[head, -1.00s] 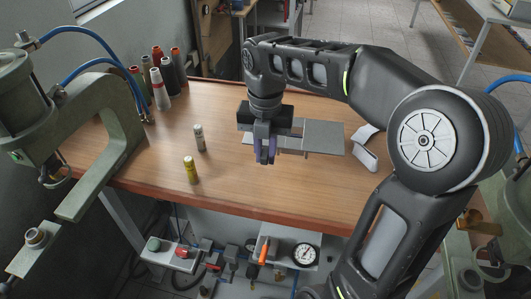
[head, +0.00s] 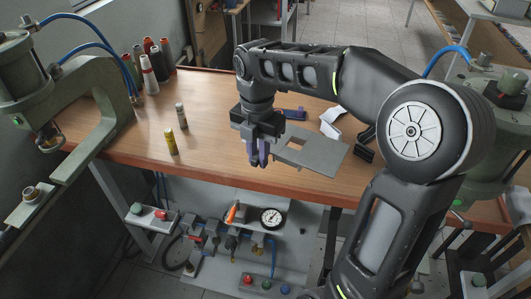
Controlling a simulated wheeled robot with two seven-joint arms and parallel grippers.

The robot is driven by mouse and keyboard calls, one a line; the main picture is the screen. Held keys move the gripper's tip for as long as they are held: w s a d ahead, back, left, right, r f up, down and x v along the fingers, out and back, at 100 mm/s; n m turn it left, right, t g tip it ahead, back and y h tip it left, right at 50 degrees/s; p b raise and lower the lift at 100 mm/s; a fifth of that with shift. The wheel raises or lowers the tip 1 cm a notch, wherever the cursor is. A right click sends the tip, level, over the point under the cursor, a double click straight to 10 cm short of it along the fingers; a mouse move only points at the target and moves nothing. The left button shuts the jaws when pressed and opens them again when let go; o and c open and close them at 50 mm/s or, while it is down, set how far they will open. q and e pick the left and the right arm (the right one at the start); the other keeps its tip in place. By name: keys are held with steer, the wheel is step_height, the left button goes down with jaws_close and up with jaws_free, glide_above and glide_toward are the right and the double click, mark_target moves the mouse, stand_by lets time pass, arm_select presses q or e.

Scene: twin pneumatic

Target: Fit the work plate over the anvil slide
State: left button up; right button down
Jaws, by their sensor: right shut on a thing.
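My right gripper (head: 259,154) points down over the front part of the wooden bench and is shut on the grey work plate. The work plate (head: 318,157) is a flat sheet with a rectangular opening near the gripper, and it reaches out to the right. It seems to be held above the bench. The left press has a lower arm with a round anvil (head: 31,194) at the far left, well apart from the plate. Much of the right press (head: 480,110) is hidden behind my right arm. I cannot tell which part is the anvil slide. My left gripper is not in view.
Thread cones (head: 150,75) stand at the bench's back left. A yellow tube (head: 171,141) and a pale tube (head: 181,116) stand on the bench (head: 215,100). A white bent piece (head: 332,120), a black item (head: 364,149) and a blue item (head: 293,113) lie near the plate.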

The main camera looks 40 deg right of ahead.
steer(key=w+a+f+m, duration=0.4)
steer(key=a+f+m, duration=0.1)
steer(key=m, duration=0.6)
steer(key=w+a+f+m, duration=0.4)
steer(key=a+m, duration=0.4)
steer(key=m, duration=0.3)
steer(key=shift+w+f+m, duration=0.3)
steer(key=shift+w+f, duration=0.05)
steer(key=shift+w, duration=0.4)
steer(key=shift+a, duration=0.2)
